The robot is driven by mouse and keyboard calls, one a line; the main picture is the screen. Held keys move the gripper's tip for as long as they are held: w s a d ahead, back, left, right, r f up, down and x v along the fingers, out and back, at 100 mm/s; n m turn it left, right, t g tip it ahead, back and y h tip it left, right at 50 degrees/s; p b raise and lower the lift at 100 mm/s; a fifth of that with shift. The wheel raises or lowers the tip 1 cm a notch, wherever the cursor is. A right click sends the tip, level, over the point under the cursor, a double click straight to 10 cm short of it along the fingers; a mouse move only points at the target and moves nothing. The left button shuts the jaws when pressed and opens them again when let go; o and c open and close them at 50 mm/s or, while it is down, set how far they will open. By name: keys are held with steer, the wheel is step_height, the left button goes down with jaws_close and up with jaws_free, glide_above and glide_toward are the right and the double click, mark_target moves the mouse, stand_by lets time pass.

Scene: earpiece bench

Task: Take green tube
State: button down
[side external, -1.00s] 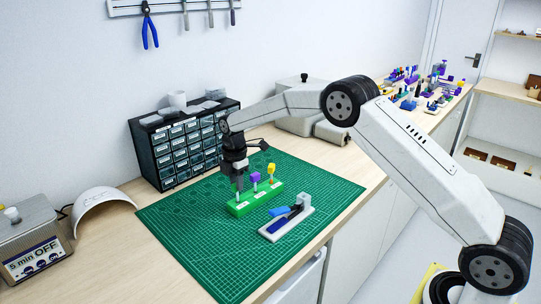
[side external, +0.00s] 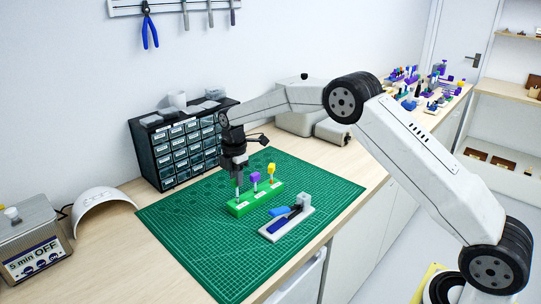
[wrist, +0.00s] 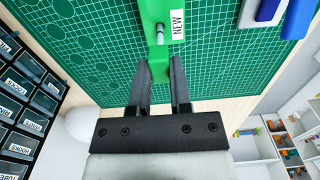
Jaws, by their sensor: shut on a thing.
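My gripper (wrist: 160,75) is shut on the green cap of the green tube (wrist: 158,62), which sits between the two fingertips in the wrist view. A thin grey stem runs from the cap to the green stand (wrist: 147,12), beside a label reading NEW. In the side view, my gripper (side external: 238,174) is above the left end of the green stand (side external: 240,209); the cap is mostly hidden by the fingers there. I cannot tell whether the stem's tip is still in its hole. A purple-capped tube (side external: 256,177) and a yellow-orange one (side external: 271,170) stand upright in the same stand.
A white and blue device (side external: 287,222) lies on the green cutting mat (side external: 200,250) in front of the stand. The front left of the mat is clear.

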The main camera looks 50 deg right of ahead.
steer(key=shift+r, duration=0.85)
stand_by(0.3)
steer(key=shift+r, duration=2.35)
